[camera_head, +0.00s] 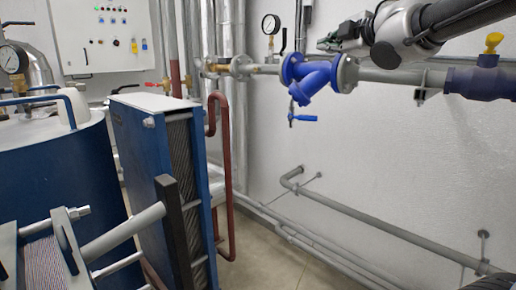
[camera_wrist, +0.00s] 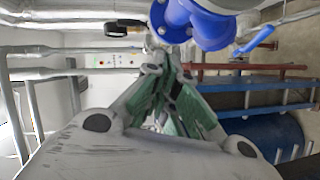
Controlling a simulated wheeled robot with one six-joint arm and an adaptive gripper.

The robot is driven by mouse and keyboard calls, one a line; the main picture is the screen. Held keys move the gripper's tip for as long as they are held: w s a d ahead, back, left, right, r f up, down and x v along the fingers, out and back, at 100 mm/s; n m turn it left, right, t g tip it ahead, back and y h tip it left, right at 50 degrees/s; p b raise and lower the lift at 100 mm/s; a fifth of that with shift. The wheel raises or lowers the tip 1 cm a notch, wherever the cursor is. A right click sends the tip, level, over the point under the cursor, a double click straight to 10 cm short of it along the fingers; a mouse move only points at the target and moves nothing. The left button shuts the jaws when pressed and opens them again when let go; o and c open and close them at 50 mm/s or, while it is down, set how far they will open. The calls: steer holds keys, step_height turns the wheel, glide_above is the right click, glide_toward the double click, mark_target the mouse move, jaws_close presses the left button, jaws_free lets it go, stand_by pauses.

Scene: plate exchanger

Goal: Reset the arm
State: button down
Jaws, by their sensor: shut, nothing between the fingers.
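My gripper (camera_head: 330,44) is at the upper right in the head view, at the end of my arm, which reaches in from the right edge. Its fingers point left, above and a little to the right of a blue Y-shaped pipe fitting (camera_head: 318,76). In the wrist view my gripper (camera_wrist: 153,68) shows grey links and green pads that come together at the tips, with nothing between them. The blue fitting (camera_wrist: 190,22) is just beyond the fingers at the top there.
A pressure gauge (camera_head: 271,24) stands on the pipe left of the fitting. A blue handle (camera_head: 303,118) hangs below it. A blue plate exchanger (camera_head: 147,145) and a blue tank (camera_head: 55,165) fill the left. Bare wall (camera_head: 400,150) lies below the pipe.

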steer(key=s+d+f+m+g+h, duration=0.3)
steer(key=s+d+f+m, duration=0.3)
steer(key=f, duration=0.3)
steer(key=s+d+f+m+g+h, duration=0.35)
steer(key=d+f+m, duration=0.3)
steer(key=f, duration=0.25)
steer(key=s+d+f+m+g, duration=0.2)
steer(key=s+f+m, duration=0.1)
steer(key=s, duration=0.7)
steer(key=s+d+f+m+g, duration=0.2)
steer(key=s+f, duration=0.4)
steer(key=s, duration=0.4)
steer(key=shift+d+m, duration=0.7)
steer(key=shift+m, duration=0.45)
steer(key=shift+y, duration=0.25)
